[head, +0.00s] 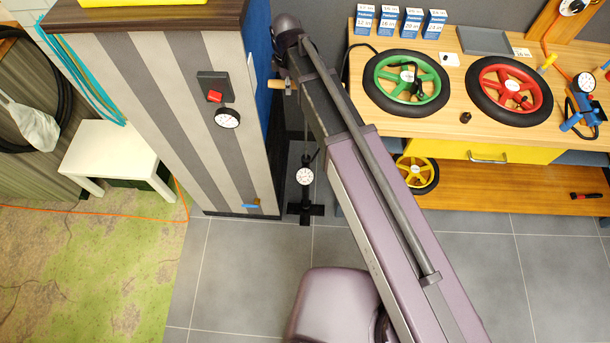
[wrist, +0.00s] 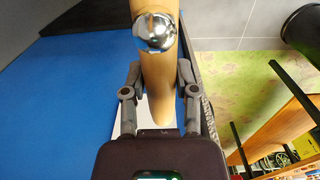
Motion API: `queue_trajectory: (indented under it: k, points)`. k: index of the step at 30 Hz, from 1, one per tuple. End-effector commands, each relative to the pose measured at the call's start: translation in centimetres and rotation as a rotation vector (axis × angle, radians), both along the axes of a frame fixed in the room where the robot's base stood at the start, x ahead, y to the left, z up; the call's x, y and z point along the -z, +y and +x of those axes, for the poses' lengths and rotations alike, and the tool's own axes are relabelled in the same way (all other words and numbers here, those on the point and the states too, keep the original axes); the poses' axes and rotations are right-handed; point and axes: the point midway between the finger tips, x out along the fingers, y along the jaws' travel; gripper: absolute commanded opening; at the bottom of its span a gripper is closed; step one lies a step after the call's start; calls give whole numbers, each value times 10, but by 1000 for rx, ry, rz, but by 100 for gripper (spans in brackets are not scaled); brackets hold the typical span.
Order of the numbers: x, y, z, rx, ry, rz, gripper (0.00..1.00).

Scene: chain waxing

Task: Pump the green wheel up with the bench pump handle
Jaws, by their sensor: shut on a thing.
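The green wheel (head: 386,73) lies flat on the wooden bench, with a black tyre and a small dark fitting at its hub. The floor pump (head: 305,210) stands on the grey tiles between the striped cabinet and the bench, with a round white gauge. Its wooden handle (head: 275,84) shows beside the end of my arm; it also fills the middle of the wrist view (wrist: 158,98), with a shiny metal knob on it. My gripper (wrist: 158,74) is shut around the handle, one finger on each side. The arm hides part of the pump.
A red wheel (head: 482,88) lies right of the green one, and a yellow wheel (head: 418,184) is on the lower shelf. The striped cabinet (head: 180,110) stands close on the left, with its blue side (wrist: 70,100) near my gripper. Tiled floor in front is clear.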

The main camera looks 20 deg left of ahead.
Motion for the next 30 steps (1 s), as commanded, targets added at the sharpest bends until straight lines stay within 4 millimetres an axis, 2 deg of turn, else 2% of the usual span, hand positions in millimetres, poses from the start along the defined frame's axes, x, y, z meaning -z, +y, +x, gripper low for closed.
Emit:
queue_trajectory:
  k: [8, 30]
  points:
    - [10, 2, 0, -1, 0, 4, 0]
    - [82, 1, -1, -1, 0, 2, 0]
